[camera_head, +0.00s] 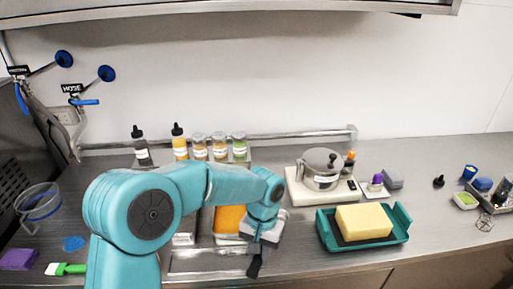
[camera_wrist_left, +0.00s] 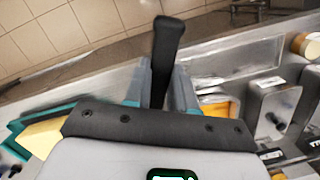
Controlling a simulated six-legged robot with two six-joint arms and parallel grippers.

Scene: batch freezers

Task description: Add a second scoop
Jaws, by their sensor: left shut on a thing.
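My left gripper (camera_head: 262,238) is shut on a black-handled tool (camera_head: 254,267) over the front of the counter. In the left wrist view the black handle (camera_wrist_left: 165,45) stands up between the two fingers (camera_wrist_left: 160,88); the tool's working end is hidden. A metal pan of orange contents (camera_head: 229,219) lies just left of the gripper, partly behind my arm. The orange also shows in the wrist view (camera_wrist_left: 222,103). A lidded metal pot (camera_head: 320,169) stands on a white scale (camera_head: 298,190) to the right. My right gripper is not in view.
A teal tray (camera_head: 402,237) with a yellow block (camera_head: 363,221) is right of the gripper. Bottles and jars (camera_head: 199,147) line the back. A clear container (camera_head: 40,202), purple cloth (camera_head: 19,259) and green brush (camera_head: 68,269) are at left.

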